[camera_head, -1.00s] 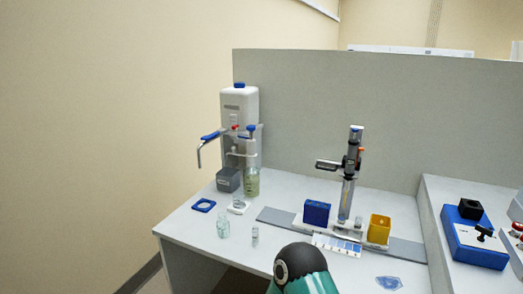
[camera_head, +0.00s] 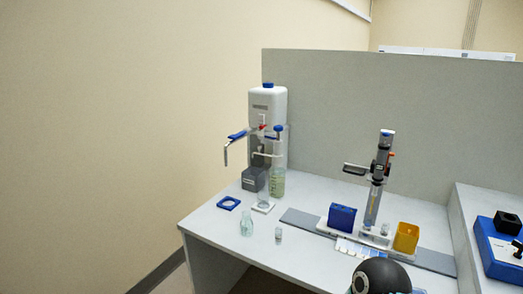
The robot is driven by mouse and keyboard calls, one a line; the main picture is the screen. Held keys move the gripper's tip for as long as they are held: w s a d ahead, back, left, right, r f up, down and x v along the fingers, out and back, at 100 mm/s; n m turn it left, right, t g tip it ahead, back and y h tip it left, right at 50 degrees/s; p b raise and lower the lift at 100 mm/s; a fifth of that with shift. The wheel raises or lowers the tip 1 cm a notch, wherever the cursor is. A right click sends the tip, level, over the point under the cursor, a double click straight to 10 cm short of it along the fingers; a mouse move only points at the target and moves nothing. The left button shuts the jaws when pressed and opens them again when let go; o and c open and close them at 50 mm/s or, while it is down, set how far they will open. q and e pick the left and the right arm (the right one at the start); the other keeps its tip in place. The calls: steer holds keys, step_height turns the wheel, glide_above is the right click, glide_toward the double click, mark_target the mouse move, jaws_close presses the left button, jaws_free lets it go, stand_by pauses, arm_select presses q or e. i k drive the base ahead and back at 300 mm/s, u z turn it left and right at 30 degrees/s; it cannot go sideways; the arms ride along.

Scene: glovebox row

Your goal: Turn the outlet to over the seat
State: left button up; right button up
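The outlet (camera_head: 227,152) is a thin grey spout under a blue lever (camera_head: 238,135), at the left of a white dispenser bottle (camera_head: 267,104). It points out to the left and its end hangs down, high above the bench. A blue square ring (camera_head: 228,203) lies flat on the bench, below the outlet in the picture. A small white plate (camera_head: 263,208) with a clear vessel on it is to its right. I cannot tell for sure which of these two is the seat. Neither of my grippers is in view; only part of my arm shows at the bottom right.
A green-tinted bottle (camera_head: 277,180) and a grey box (camera_head: 254,179) stand by the dispenser. Glass vials (camera_head: 246,224) stand near the bench's front edge. A device on a column (camera_head: 376,180), a blue box (camera_head: 341,217) and a yellow box (camera_head: 406,238) are to the right.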

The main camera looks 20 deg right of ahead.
mark_target(259, 148)
steer(key=z, duration=0.05)
steer(key=i, duration=0.95)
steer(key=u, duration=0.05)
